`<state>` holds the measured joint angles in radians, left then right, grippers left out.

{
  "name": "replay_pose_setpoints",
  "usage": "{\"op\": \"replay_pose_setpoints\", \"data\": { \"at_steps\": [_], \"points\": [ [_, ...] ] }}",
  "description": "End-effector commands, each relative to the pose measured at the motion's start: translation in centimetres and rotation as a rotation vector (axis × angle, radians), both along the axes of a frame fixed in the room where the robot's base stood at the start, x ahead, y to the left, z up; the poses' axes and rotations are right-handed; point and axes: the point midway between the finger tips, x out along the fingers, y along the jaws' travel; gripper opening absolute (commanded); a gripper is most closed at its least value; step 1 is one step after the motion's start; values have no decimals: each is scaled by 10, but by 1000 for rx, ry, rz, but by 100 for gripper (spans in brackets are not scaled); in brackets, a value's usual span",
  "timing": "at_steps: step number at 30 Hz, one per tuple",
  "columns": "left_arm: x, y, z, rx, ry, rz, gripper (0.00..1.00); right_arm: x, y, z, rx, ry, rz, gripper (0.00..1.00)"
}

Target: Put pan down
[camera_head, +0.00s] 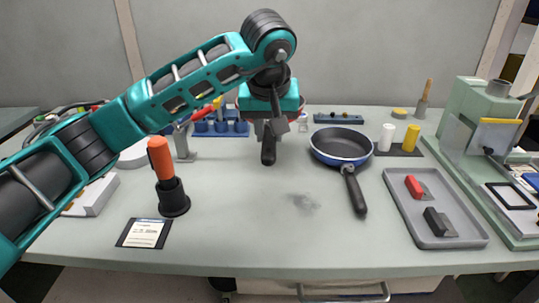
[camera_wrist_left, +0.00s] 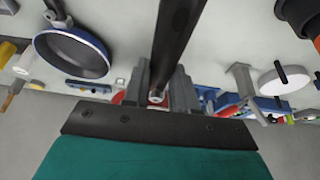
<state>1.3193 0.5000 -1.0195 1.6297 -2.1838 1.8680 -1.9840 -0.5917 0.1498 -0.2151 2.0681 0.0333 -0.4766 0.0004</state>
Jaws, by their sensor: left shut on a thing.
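My left gripper (camera_head: 270,133) is over the back middle of the table (camera_head: 255,215), shut on the black handle (camera_head: 268,152) of a pan. The handle also shows large in the wrist view (camera_wrist_left: 177,40), between the fingers. Only bits of this pan's red rim (camera_head: 304,101) show past the gripper; the rest is hidden. I cannot tell how high it is above the table. A second pan, dark inside with a blue outside (camera_head: 341,144), sits on the table to the right, handle toward the front. It also shows at the left of the wrist view (camera_wrist_left: 72,52). My right gripper is not in view.
A grey tray (camera_head: 400,208) with red and black pieces lies right, beside a green machine (camera_head: 468,130). A black holder with an orange-handled tool (camera_head: 174,197) and a label card (camera_head: 145,233) stand left. A blue rack (camera_head: 221,128) is behind. The front middle is clear.

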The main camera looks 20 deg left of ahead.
Motion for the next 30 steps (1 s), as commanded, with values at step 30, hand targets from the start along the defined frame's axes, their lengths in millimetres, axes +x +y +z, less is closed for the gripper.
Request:
{"op": "replay_pose_setpoints", "data": {
  "at_steps": [30],
  "points": [
    [-95, 34, 2, 10, -6, -223, 0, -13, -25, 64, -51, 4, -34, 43]
  ]
}}
